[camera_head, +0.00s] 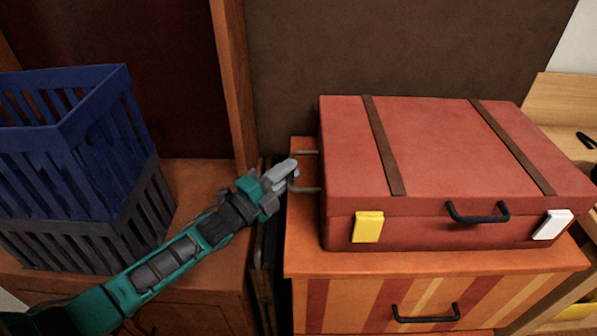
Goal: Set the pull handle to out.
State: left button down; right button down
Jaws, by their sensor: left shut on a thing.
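A red suitcase (440,150) with two brown straps lies flat on an orange cabinet. A grey U-shaped pull handle (308,190) sticks out from the suitcase's left side, with a gap between its crossbar and the case. My left gripper (287,177) reaches in from the lower left and is shut on the pull handle at its outer end. The fingers hide part of the crossbar. A black carry handle (478,216) is on the suitcase's front, between a yellow latch (368,227) and a white latch (552,225). My right gripper is not in view.
A blue crate (92,140) is stacked on a dark grey crate (140,218) at the left. The orange cabinet (355,262) has a striped drawer front with a black handle (426,316). A wooden post (234,80) stands behind my left gripper.

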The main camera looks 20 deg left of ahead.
pick_arm(q)
jog(key=a, duration=0.2)
jog(key=s+a, duration=0.1)
jog(key=a, duration=0.1)
jog(key=shift+s+a, duration=0.1)
jog(key=shift+a, duration=0.1)
jog(key=c, duration=1.1)
grip_release()
jog(key=shift+s+a, duration=0.1)
jog(key=shift+a, duration=0.05)
jog(key=v, duration=1.2)
jog(key=shift+s+a, duration=0.25)
jog(key=shift+s, duration=0.1)
